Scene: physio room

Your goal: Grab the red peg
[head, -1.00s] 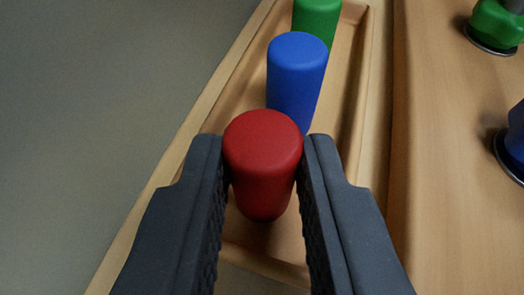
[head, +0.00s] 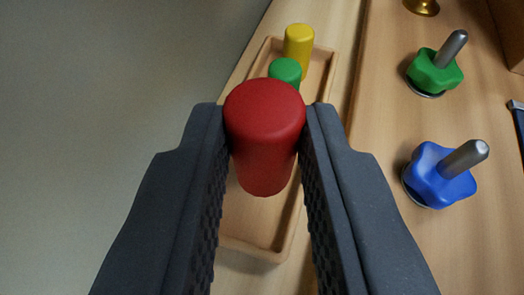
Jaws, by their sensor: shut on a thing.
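The red peg (head: 264,135) is a rounded cylinder, held upright between the two dark fingers of my gripper (head: 265,135). My gripper is shut on it, with a finger pressed against each side. The peg is raised above the wooden tray (head: 262,250), whose near end shows bare below it. In the tray behind the red peg stand a green peg (head: 285,71), partly hidden, and a yellow peg (head: 299,45). The blue peg is not visible now; the red peg and gripper cover that part of the tray.
To the right on the wooden surface (head: 385,240) are a blue star knob (head: 436,175) and a green star knob (head: 434,70), each with a metal stem. A brass-coloured object (head: 422,5) is at the top edge. A grey area (head: 110,80) lies left of the tray.

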